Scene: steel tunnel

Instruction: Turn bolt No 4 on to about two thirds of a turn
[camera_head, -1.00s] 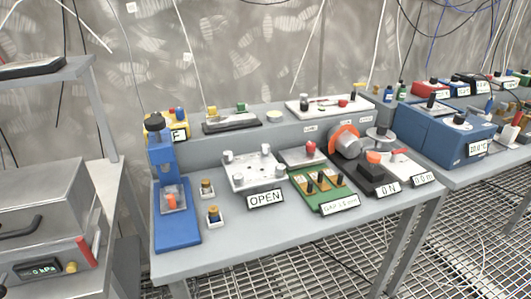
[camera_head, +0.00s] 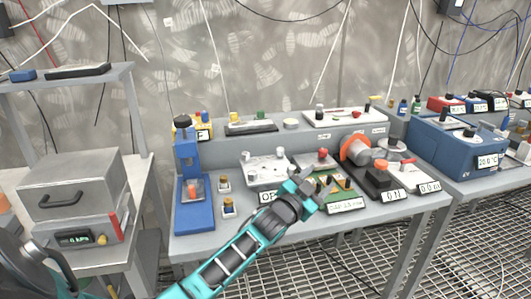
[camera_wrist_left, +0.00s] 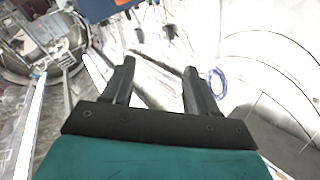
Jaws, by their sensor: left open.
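A silver plate (camera_head: 262,170) with several bolt-like posts stands on the grey bench behind a label reading "OPEN", now partly covered. I cannot read any bolt number, so I cannot tell which one is No 4. My left gripper (camera_head: 321,187), on a teal arm, is open and appears in front of and to the right of the plate, over the green board (camera_head: 345,192). In the left wrist view its two dark fingers (camera_wrist_left: 159,70) are apart with nothing between them. The right gripper is not in view.
A blue press (camera_head: 193,205) stands left of the plate. An orange-faced motor (camera_head: 354,149) and black block stand to the right. A blue box (camera_head: 446,145) is farther right, and a steel oven (camera_head: 75,187) is on the left. Mesh floor lies in front.

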